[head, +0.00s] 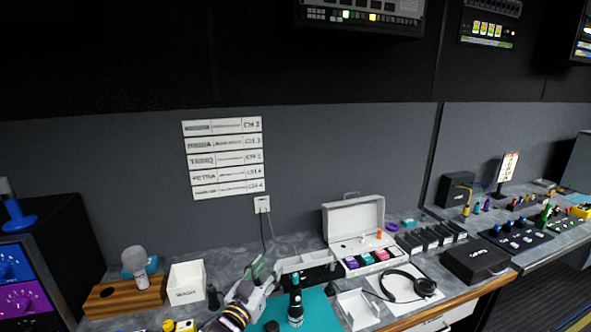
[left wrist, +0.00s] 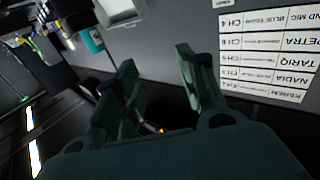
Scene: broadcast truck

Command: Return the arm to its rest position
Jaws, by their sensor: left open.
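My left gripper (head: 257,266) is near the bottom middle of the head view. It is held over the desk, left of a dark upright microphone with a teal band (head: 295,305). In the left wrist view the two dark green fingers of my left gripper (left wrist: 156,60) stand apart, with nothing between them. Part of my left arm shows below the gripper in the head view. My right gripper is not in view.
A wooden stand (head: 125,297) with a grey-headed microphone (head: 135,262) and a white box (head: 187,283) are on the left. A teal mat (head: 320,317), an open white case (head: 353,217), headphones (head: 398,284) and a black box (head: 475,262) are to the right. The wall behind carries labels (head: 225,158).

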